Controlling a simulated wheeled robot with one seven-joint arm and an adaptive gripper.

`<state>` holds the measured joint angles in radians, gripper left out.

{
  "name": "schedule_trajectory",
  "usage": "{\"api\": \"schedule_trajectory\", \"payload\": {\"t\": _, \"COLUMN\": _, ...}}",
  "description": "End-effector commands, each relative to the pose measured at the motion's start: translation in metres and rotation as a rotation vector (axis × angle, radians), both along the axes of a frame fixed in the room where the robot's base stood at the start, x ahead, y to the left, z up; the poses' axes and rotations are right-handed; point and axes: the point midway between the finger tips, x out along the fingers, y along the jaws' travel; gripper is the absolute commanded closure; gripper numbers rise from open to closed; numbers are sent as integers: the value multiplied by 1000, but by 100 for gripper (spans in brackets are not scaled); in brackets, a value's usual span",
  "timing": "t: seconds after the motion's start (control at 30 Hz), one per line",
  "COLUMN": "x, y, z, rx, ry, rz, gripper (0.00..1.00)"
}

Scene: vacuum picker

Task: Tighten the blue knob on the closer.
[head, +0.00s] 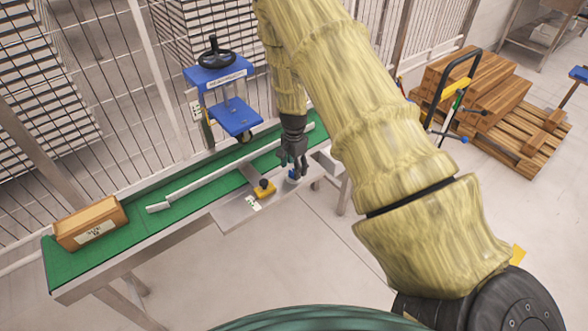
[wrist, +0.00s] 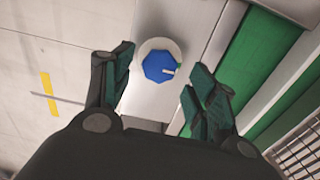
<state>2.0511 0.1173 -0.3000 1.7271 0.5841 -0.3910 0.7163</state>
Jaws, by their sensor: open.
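The blue knob (wrist: 160,66) shows in the wrist view as a faceted blue cap with a pale pointer mark on its right side. It sits on a round whitish base on a pale plate. In the head view the knob (head: 293,176) is a small blue spot just below my gripper (head: 293,162), partly covered by the fingers. In the wrist view my gripper (wrist: 158,92) is open and empty. Its two fingers stand left and right of the knob, with gaps on both sides. The knob lies slightly beyond the fingertips in the picture, untouched.
A green conveyor belt (head: 190,207) with a pale rail runs beside the plate. A yellow block with a black knob (head: 264,188) stands left of my gripper. A blue press with a black handwheel (head: 217,74) stands behind. A cardboard box (head: 90,223) sits at the belt's left end.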

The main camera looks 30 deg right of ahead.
Motion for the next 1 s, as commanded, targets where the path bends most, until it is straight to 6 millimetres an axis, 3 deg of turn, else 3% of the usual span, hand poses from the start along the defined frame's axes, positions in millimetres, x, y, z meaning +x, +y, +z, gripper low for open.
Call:
{"api": "schedule_trajectory", "payload": {"t": 0.5, "x": 0, "y": 0, "z": 86, "rx": 0, "ry": -1, "rz": 0, "gripper": 42}}
{"api": "schedule_trajectory", "payload": {"t": 0.7, "x": 0, "y": -1, "z": 101, "rx": 0, "ry": -1, "rz": 0, "gripper": 42}}
{"api": "schedule_trajectory", "payload": {"t": 1.0, "x": 0, "y": -1, "z": 104, "rx": 0, "ry": 0, "rz": 0, "gripper": 42}}
